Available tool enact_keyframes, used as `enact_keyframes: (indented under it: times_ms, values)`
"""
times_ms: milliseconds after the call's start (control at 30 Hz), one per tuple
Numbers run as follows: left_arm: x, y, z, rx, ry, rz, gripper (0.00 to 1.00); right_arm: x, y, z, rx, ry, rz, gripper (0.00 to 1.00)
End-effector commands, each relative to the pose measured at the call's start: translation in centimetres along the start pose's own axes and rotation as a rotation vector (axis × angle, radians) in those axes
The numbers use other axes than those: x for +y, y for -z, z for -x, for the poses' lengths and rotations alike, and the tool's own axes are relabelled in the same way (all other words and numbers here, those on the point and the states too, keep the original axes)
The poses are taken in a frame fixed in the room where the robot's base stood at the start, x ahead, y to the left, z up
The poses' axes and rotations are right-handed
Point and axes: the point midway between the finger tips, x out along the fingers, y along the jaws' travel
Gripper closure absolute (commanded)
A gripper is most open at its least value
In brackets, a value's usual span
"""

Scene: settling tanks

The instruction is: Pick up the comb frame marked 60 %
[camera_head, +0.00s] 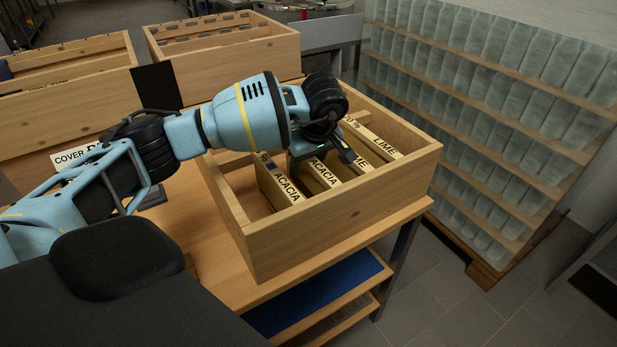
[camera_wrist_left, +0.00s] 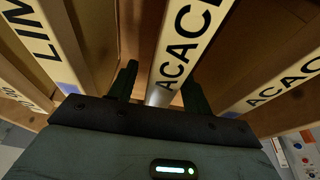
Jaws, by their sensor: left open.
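An open wooden box (camera_head: 340,215) holds several upright comb frames. Two top bars read ACACIA, the nearer left one (camera_head: 288,187) and a middle one (camera_head: 324,175); two others read LIME (camera_head: 357,163), (camera_head: 385,149). Percent figures are cut off or hidden; I cannot read which frame is marked 60 %. My left gripper (camera_head: 322,158) is open, low over the frames. In the left wrist view its fingers (camera_wrist_left: 159,90) stand on either side of the middle ACACIA bar (camera_wrist_left: 184,38). A LIME bar (camera_wrist_left: 48,35) is left of it, another ACACIA bar (camera_wrist_left: 280,88) right. My right gripper is out of view.
The box stands on a wooden bench (camera_head: 195,215) with a blue lower shelf (camera_head: 315,295). More wooden boxes (camera_head: 225,48), (camera_head: 75,60) stand behind and left. A tall rack of jars (camera_head: 490,110) is at the right. Grey floor lies between rack and bench.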

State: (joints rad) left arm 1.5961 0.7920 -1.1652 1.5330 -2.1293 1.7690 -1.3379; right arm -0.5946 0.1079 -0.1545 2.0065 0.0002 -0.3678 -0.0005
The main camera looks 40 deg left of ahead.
Motion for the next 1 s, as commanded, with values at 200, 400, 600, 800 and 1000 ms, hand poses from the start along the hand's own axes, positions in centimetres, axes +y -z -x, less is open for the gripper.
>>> enact_keyframes:
  times_ms: [200,400,600,800,1000]
  values:
    - [0.01,0.02,-0.19,0.0,-0.001,0.0,0.51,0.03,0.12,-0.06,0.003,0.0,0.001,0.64]
    - [0.01,0.02,-0.17,0.0,-0.001,0.0,0.72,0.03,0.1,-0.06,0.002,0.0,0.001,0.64]
    - [0.02,0.01,-0.16,0.0,-0.001,0.0,0.98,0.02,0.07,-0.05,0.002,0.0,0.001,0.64]
    - [0.07,0.06,-0.03,0.001,-0.003,0.001,1.0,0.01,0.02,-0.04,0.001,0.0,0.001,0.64]
    - [0.08,0.1,0.1,0.001,-0.004,0.001,1.0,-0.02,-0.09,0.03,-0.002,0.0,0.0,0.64]
